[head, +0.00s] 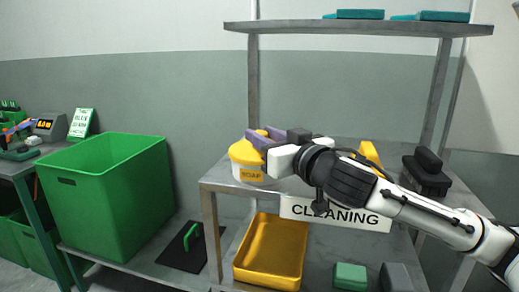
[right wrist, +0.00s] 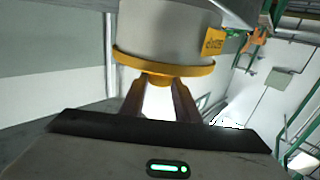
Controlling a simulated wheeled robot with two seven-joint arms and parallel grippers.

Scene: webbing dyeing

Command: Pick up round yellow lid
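The round yellow lid (head: 244,152) sits on top of a pale tub with a yellow label (head: 252,175), on the near left corner of the grey shelf's middle level. In the right wrist view the lid (right wrist: 125,59) shows as a yellow disc against the tub (right wrist: 165,28), with its knob toward my gripper. My right gripper (head: 262,136) reaches in from the right at the lid. Its two fingers (right wrist: 158,88) lie on either side of the knob and look shut on it. The lid appears seated on the tub. My left gripper is not in view.
A white CLEANING sign (head: 300,211) hangs on the shelf front. A yellow tray (head: 242,262) lies on the lower level. A dark object (head: 428,175) stands to the right on the middle level. A large green bin (head: 105,200) stands to the left.

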